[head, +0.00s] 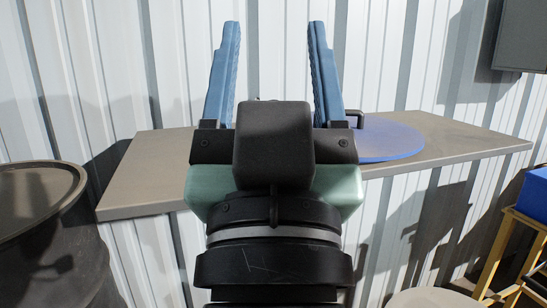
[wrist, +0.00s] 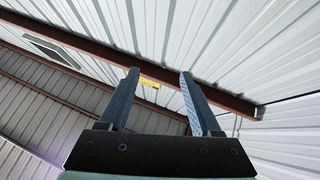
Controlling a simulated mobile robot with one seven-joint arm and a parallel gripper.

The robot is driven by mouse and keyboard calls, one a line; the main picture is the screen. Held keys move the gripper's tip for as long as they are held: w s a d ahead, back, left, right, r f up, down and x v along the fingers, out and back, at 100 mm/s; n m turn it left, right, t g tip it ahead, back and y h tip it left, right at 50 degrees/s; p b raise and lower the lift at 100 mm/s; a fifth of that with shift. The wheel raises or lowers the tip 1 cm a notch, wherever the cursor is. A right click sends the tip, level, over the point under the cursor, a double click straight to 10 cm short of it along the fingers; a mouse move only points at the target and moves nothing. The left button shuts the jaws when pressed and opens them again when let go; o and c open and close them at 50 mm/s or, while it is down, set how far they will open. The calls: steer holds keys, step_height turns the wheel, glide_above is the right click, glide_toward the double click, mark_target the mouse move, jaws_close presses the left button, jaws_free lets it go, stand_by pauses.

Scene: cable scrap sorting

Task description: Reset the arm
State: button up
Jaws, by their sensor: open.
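My gripper (head: 273,75) is raised upright in the middle of the head view, with its two blue fingers pointing up and spread apart. Nothing is between the fingers. In the wrist view my gripper (wrist: 158,90) also shows open and empty, with the ceiling and wall behind it. The gripper and wrist hide the middle of the shelf behind them.
A grey-brown shelf (head: 140,182) runs along the corrugated wall. A blue round disc (head: 392,140) lies on it at the right, with a small dark handle-like part (head: 355,118) beside my gripper. A dark drum (head: 38,240) stands at left. A blue bin (head: 535,195) sits on a yellow stand (head: 508,245) at right.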

step_height(320, 180, up, 20)
steer(key=s+t+p, duration=0.1)
steer(key=s+p, duration=0.1)
steer(key=p, duration=1.5)
steer(key=shift+s+f, duration=0.15)
steer(key=shift+s, duration=0.25)
steer(key=shift+a, duration=0.1)
